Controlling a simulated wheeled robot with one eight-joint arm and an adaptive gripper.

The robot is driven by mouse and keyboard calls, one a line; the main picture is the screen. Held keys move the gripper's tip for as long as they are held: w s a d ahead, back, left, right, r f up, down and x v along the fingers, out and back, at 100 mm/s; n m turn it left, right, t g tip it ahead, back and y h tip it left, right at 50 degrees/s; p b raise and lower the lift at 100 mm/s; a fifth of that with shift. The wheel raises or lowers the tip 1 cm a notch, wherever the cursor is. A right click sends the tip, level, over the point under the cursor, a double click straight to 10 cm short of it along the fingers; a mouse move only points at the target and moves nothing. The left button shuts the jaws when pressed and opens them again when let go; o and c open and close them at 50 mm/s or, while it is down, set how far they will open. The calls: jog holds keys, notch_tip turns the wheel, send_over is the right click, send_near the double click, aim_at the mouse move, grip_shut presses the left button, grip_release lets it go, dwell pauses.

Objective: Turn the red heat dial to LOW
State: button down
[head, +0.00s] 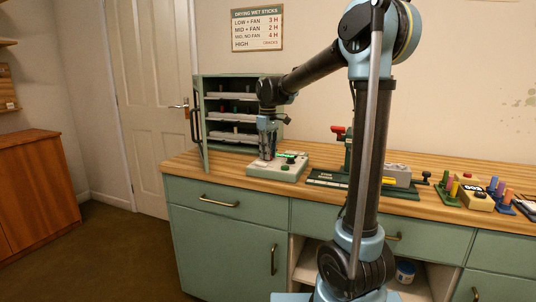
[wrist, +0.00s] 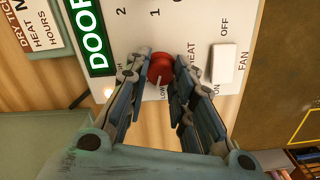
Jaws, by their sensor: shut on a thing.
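The red heat dial (wrist: 161,66) sits on a white control panel (wrist: 197,20) in the wrist view. A pale mark on the dial points down in the picture, towards the word LOW. HIGH is printed to the left, partly hidden by a finger, and HEAT to the right. My gripper (wrist: 160,75) has one finger on each side of the dial and is shut on it. In the head view my gripper (head: 267,155) reaches down onto the control box (head: 276,172), and the dial is hidden there.
A green cabinet (head: 200,128) with shelves stands open behind the box. In the wrist view a white fan switch (wrist: 224,64) is right of the dial, and a green DOOR sign (wrist: 97,50) is left. Racks with coloured sticks (head: 448,188) stand farther right.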

jog(key=shift+w+n, duration=0.1)
jog(key=shift+n, duration=1.5)
jog(key=c, duration=1.3)
grip_release()
jog(key=shift+c, duration=0.2)
jog(key=shift+r, duration=0.1)
notch_tip(320, 180, up, 12)
jog(key=shift+f, duration=0.2)
